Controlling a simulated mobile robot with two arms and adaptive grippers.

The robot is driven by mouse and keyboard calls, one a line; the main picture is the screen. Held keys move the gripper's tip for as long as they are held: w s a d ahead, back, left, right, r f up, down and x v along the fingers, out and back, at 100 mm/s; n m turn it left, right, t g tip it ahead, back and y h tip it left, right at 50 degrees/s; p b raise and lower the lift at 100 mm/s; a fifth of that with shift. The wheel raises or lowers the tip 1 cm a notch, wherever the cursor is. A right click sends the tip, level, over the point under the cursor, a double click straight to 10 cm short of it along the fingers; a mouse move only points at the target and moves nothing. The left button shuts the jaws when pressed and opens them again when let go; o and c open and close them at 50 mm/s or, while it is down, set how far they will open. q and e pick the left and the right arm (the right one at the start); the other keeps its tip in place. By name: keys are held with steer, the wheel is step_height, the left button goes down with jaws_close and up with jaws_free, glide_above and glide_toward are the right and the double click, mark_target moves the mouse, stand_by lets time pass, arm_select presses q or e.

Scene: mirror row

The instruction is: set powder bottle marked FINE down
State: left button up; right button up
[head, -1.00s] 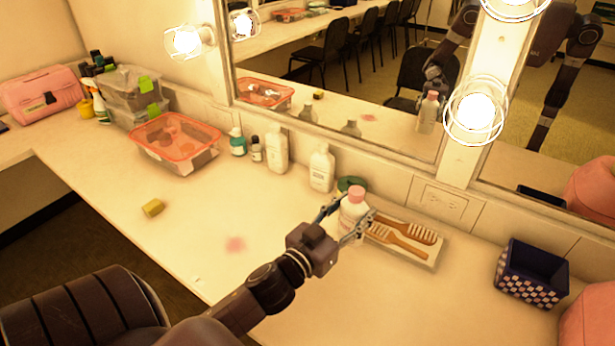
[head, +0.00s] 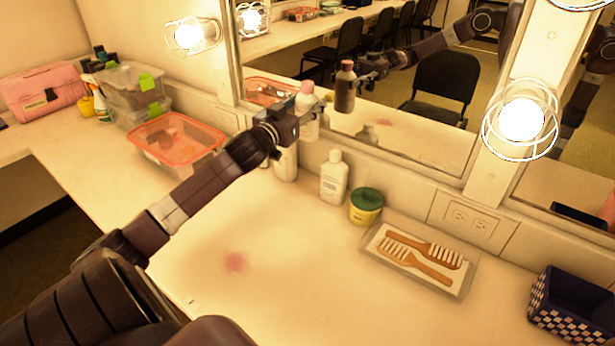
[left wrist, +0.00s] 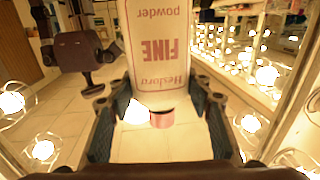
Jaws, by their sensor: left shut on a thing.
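The powder bottle marked FINE (head: 305,103), white with a pink cap, is held up in front of the mirror in the head view. Its red FINE label shows upside down in the left wrist view (left wrist: 160,50). My left gripper (head: 311,117) is shut on it, with a finger on each side in the left wrist view. The bottle looks roughly upright, clear above the counter (head: 290,255). The arm and gripper hide part of the row of bottles behind. My right gripper is not in view.
Along the mirror stand a partly hidden white bottle (head: 286,163), another white bottle (head: 333,180) and a green-lidded jar (head: 366,208). A comb tray (head: 455,288), a checkered basket (head: 562,310) and an orange-rimmed bin (head: 180,150) flank them. The front middle counter is bare except for a pink smudge.

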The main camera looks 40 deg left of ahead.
arm_select(q)
step_height(320, 180, down, 19)
steer(key=b, duration=0.1)
steer(key=shift+r, duration=0.2)
steer(key=shift+d+b, duration=0.1)
steer(key=shift+b, duration=0.2)
steer(key=o, duration=1.1)
steer(key=shift+f, duration=0.15)
steer(key=v, duration=1.2)
